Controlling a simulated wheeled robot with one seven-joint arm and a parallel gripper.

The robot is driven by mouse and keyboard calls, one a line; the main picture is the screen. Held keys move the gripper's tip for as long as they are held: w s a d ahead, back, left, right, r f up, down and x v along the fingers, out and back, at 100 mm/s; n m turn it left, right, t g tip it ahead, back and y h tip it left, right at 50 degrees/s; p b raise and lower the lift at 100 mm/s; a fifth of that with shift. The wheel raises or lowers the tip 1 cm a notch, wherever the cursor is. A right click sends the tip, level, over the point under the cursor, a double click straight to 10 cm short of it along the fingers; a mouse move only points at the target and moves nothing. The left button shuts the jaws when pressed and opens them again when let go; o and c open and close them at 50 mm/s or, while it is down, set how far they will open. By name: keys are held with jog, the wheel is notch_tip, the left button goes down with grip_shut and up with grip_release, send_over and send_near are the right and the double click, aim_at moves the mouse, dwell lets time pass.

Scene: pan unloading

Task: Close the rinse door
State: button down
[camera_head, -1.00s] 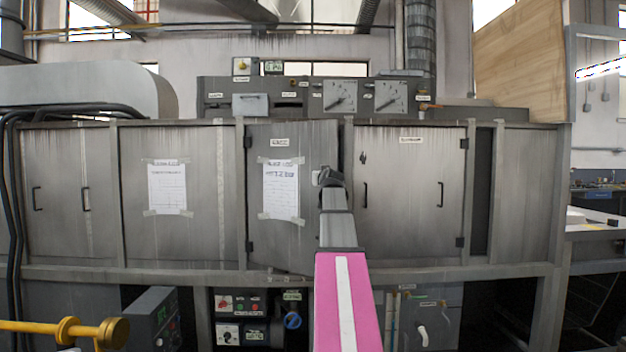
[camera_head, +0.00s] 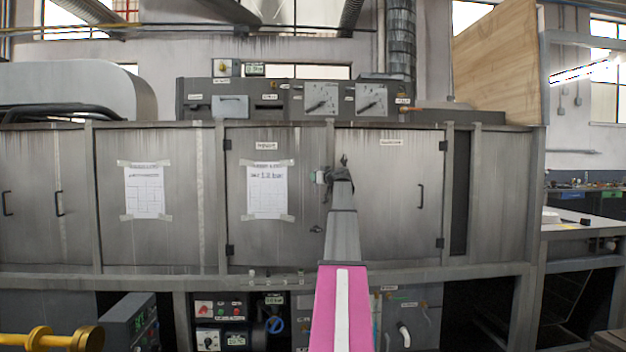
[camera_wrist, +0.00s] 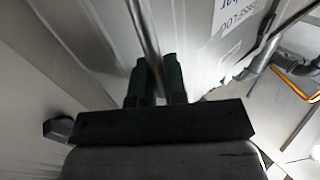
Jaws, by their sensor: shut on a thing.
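The grey door with a taped paper sheet (camera_head: 270,235), hinged on its left, stands in the middle of the machine front. I take it as the rinse door, though its small label is too blurred to read. It looks flush, or nearly so, with the frame. My gripper (camera_head: 336,178) is at its right edge, and my arm hides part of that edge. In the wrist view my gripper (camera_wrist: 160,80) is shut on a thin metal bar (camera_wrist: 148,35), apparently the door's handle. The door's paper (camera_wrist: 233,14) shows at the top there.
A second grey door (camera_head: 385,215) with a handle (camera_head: 421,196) stands shut to the right. Dials and switches line the panel (camera_head: 320,98) above. Below are a control box, a blue valve wheel (camera_head: 274,324) and pipes. A yellow bar (camera_head: 50,340) juts in at lower left.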

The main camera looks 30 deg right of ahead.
jog(key=w+d, duration=0.3)
jog(key=w, duration=0.2)
jog(key=shift+d, duration=0.15)
jog(key=shift+w, duration=0.15)
jog(key=c, duration=1.2)
grip_release()
jog(key=shift+w+d, duration=0.1)
jog(key=s+d, duration=0.1)
jog(key=s, duration=1)
jog(key=shift+d, duration=0.15)
